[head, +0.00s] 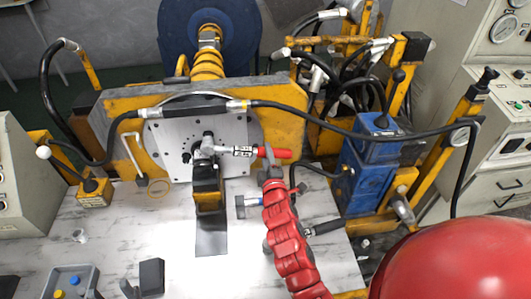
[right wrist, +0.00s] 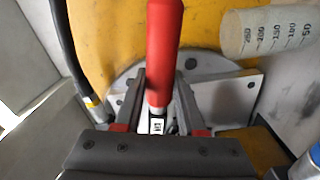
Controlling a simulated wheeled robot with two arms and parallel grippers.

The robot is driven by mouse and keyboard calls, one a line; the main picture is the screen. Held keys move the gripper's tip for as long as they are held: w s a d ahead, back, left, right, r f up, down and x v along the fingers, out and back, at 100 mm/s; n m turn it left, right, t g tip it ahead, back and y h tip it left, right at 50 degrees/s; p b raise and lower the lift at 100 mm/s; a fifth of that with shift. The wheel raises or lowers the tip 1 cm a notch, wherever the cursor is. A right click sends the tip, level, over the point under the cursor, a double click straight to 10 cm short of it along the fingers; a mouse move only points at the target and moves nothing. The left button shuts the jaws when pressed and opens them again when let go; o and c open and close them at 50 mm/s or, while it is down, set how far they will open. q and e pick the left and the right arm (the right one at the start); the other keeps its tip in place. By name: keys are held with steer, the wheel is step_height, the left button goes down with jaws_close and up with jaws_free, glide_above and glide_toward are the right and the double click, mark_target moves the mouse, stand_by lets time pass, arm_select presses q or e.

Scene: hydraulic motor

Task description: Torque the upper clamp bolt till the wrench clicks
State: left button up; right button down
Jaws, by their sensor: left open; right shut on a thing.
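A torque wrench has a red handle (head: 275,153), a white marked shaft (head: 243,151) and a metal head. Its head meets the middle of the grey round-holed plate (head: 170,150); the clamp bolt is hidden by it, and I cannot tell how it is seated. My right gripper (head: 264,160) is shut on the wrench. In the right wrist view the red handle (right wrist: 164,50) stands between my gripper's fingers (right wrist: 160,100).
A black and yellow bracket (head: 208,200) stands below the wrench head. A black hose (head: 340,128) runs across above it. A blue block (head: 368,170) with levers stands at right. A tray (head: 55,272) lies at bottom left. The white tabletop (head: 130,228) is partly clear.

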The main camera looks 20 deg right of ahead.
steer(key=b+v, duration=0.1)
steer(key=v, duration=0.4)
steer(key=shift+s+r, duration=0.1)
steer(key=shift+s, duration=0.2)
stand_by(0.4)
steer(key=s+a+f+n+y, duration=0.3)
steer(key=a+f+y, duration=0.1)
steer(key=a, duration=0.4)
steer(key=shift+s+f+t+y, duration=0.2)
steer(key=shift+s+t+y, duration=0.1)
steer(key=shift+s+t, duration=0.1)
stand_by(1.1)
